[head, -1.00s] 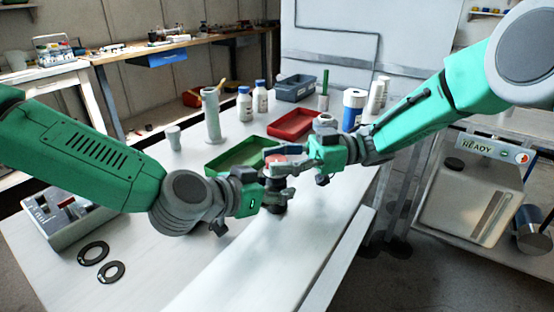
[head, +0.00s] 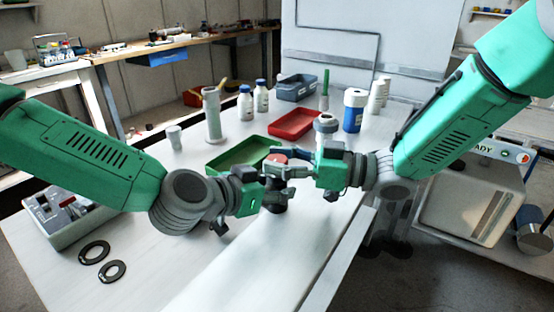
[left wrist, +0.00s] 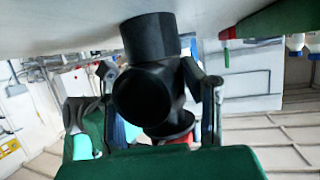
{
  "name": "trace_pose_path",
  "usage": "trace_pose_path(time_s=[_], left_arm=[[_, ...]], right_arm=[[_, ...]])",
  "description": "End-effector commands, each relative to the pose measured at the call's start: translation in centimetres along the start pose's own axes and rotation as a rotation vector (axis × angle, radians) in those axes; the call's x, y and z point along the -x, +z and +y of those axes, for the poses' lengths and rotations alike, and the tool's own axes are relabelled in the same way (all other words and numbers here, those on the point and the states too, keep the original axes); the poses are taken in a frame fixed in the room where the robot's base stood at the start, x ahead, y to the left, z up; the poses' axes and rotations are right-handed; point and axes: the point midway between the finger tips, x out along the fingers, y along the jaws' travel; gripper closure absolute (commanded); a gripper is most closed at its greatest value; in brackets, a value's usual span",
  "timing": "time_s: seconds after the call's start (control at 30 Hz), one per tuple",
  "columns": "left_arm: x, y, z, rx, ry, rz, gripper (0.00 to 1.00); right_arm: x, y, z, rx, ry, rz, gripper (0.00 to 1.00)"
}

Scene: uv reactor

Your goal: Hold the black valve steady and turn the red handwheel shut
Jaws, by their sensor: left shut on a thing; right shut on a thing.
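The black valve (left wrist: 145,92) fills the middle of the left wrist view, with its round open port facing the camera. In the head view its dark lower part (head: 274,203) shows on the white table. My left gripper (head: 268,184) is shut on the valve body; its fingers stand on both sides of it in the left wrist view (left wrist: 160,95). The red handwheel (head: 277,159) sits on top of the valve, partly hidden by the fingers. My right gripper (head: 291,170) is shut on the handwheel from the right, just above my left gripper.
A green tray (head: 212,167) and a red tray (head: 270,129) lie behind the grippers. Bottles (head: 246,103), a grey cylinder (head: 212,114) and a blue-and-white container (head: 353,110) stand farther back. Two black rings (head: 94,252) lie at the front left.

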Motion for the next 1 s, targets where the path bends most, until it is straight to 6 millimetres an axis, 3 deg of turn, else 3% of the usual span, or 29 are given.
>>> trace_pose_path(time_s=[0.37, 0.9, 0.93, 1.0], left_arm=[[0.02, 0.04, 0.32, -0.001, 0.008, -0.002, 1.0], [0.02, 0.09, 0.32, -0.001, 0.008, -0.003, 1.0], [0.02, 0.09, 0.32, -0.001, 0.008, -0.003, 1.0], [0.01, 0.09, 0.29, -0.001, 0.007, -0.003, 1.0]], right_arm=[[0.01, -0.17, 0.12, 0.004, 0.173, 0.003, 0.97], [0.04, -0.17, 0.16, 0.006, 0.201, 0.001, 0.97], [0.04, -0.17, 0.17, 0.006, 0.201, 0.001, 0.61], [0.04, -0.15, 0.15, 0.005, 0.2, 0.001, 0.44]])
